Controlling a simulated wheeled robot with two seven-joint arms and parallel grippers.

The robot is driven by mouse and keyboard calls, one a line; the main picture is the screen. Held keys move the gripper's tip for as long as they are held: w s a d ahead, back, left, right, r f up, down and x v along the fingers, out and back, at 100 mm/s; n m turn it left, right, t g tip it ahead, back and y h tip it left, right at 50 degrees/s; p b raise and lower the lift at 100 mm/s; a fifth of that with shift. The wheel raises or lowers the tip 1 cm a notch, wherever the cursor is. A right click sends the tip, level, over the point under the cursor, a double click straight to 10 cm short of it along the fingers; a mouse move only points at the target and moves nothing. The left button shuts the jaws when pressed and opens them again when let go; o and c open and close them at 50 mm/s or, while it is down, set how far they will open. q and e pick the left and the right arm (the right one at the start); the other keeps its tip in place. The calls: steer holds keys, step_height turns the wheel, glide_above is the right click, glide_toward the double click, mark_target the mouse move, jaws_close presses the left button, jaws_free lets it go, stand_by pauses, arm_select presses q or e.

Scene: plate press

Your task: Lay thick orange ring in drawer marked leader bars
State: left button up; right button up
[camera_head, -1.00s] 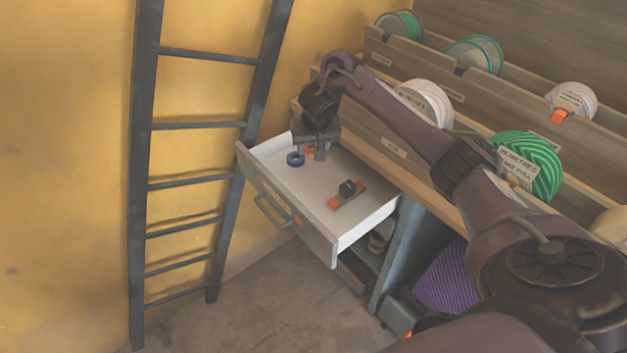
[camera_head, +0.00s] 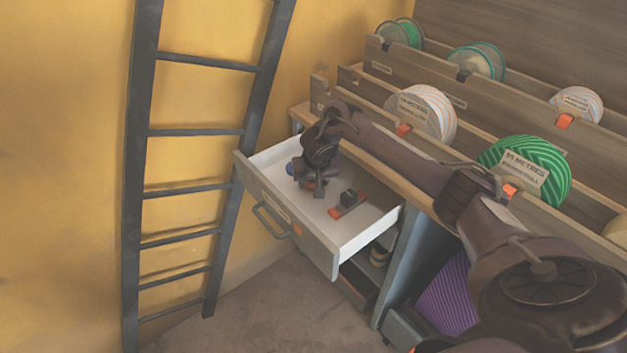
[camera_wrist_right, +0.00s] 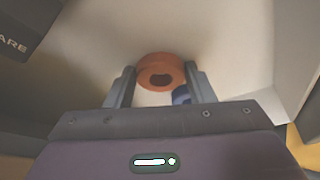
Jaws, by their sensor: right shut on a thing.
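My right gripper (camera_wrist_right: 160,88) is shut on the thick orange ring (camera_wrist_right: 162,68), held between its two fingers low inside the open drawer. In the head view the orange ring (camera_head: 309,185) shows partly behind my right gripper (camera_head: 320,190). I cannot tell whether the ring touches the drawer floor. The white-lined drawer (camera_head: 334,240) is pulled out; its front label is too small to read. A blue ring (camera_wrist_right: 182,94) lies close beside the orange ring, mostly hidden by the gripper. My left gripper is not in view.
An orange-and-black block (camera_head: 348,204) lies in the drawer, right of the gripper. A dark ladder (camera_head: 145,170) leans on the yellow wall at left. Spools such as the green one (camera_head: 545,160) stand in wooden racks above the drawer.

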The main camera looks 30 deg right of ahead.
steer(key=o, duration=1)
steer(key=shift+f, duration=0.1)
steer(key=shift+r, duration=0.2)
steer(key=shift+s+a+r, duration=0.1)
steer(key=shift+r, duration=0.3)
arm_select(q)
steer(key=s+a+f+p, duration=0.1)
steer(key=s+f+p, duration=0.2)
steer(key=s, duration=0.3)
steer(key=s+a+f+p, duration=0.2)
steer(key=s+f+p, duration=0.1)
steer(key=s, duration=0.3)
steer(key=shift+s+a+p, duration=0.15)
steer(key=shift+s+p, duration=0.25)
steer(key=shift+p, duration=0.05)
arm_select(e)
steer(key=shift+v, duration=5.55)
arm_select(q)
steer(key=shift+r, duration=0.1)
arm_select(e)
steer(key=shift+r, duration=0.1)
